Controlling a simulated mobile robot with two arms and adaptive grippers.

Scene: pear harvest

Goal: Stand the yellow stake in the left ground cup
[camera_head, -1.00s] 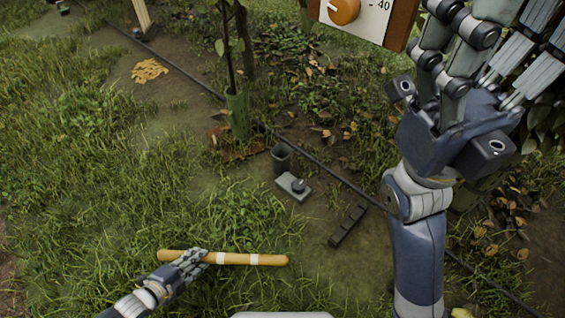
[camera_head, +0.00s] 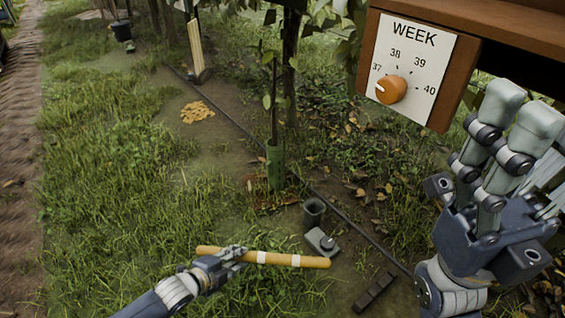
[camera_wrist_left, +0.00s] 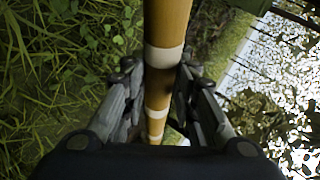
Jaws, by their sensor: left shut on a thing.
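The yellow stake (camera_head: 215,251) has white bands and lies nearly level across the lower middle of the head view, above the grass. My left gripper (camera_head: 236,254) is shut around it, left of its middle. In the left wrist view, the stake (camera_wrist_left: 165,60) runs lengthwise between the fingers (camera_wrist_left: 160,100). A dark grey ground cup (camera_head: 314,212) stands open and upright in the soil, just beyond the stake's right end and apart from it. I cannot tell whether it is the left one. My right gripper (camera_head: 510,160) is raised at the right, its fingers spread and empty.
A small grey block with a knob (camera_head: 322,241) sits beside the cup. A dark slotted bar (camera_head: 374,292) lies nearer. A black hose (camera_head: 345,215) crosses the soil. A green-sleeved sapling (camera_head: 275,165) stands behind the cup. A WEEK dial board (camera_head: 410,65) hangs upper right. Grass lies open leftward.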

